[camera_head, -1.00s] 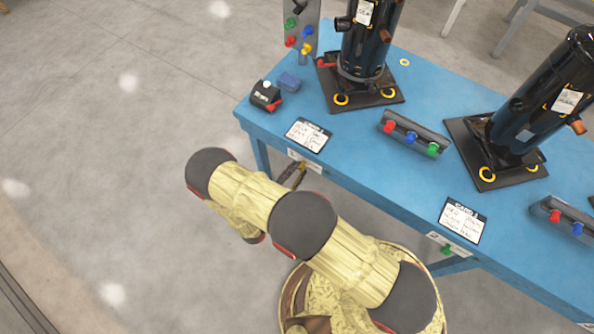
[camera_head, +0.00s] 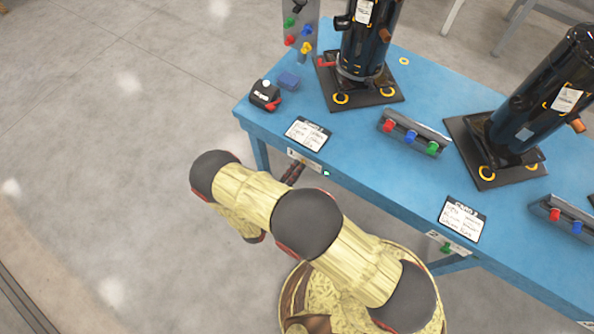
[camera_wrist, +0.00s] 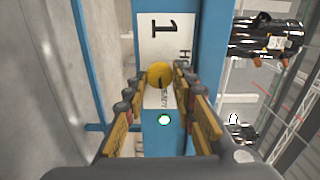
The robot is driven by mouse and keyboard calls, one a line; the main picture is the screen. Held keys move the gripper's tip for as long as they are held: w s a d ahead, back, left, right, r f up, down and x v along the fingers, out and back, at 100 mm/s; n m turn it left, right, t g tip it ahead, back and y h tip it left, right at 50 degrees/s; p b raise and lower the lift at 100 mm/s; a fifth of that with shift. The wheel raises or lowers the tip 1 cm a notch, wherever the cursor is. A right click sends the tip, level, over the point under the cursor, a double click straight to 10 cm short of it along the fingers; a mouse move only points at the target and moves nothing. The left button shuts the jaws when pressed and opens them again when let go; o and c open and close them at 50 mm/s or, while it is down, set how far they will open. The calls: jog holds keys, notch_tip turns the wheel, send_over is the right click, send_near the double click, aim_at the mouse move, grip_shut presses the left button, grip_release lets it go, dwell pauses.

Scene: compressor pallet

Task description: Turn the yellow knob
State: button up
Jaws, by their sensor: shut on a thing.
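The yellow knob (camera_wrist: 160,73) shows in the wrist view as a round disc with a dark mark. It sits on a white plate (camera_wrist: 158,36) printed with a 1, on the blue table's side. My gripper (camera_wrist: 164,80) has its fingertips on either side of the knob and is shut on it. In the head view my gripper (camera_head: 292,174) is at the table's front edge by the white plate (camera_head: 304,160), and I cannot make out the knob there. A small green-rimmed light (camera_wrist: 164,119) is beside the plate, and it also shows in the head view (camera_head: 326,173).
The blue table (camera_head: 355,150) bears black compressors (camera_head: 364,45), a bar of coloured knobs (camera_head: 412,134), a small black box (camera_head: 265,95) and a written card (camera_head: 308,134). A green knob (camera_head: 446,248) is on the front edge further right. The floor at left is clear.

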jog(key=shift+m, duration=0.4)
jog(key=o, duration=1)
jog(key=shift+o, duration=0.8)
jog(key=v, duration=1.2)
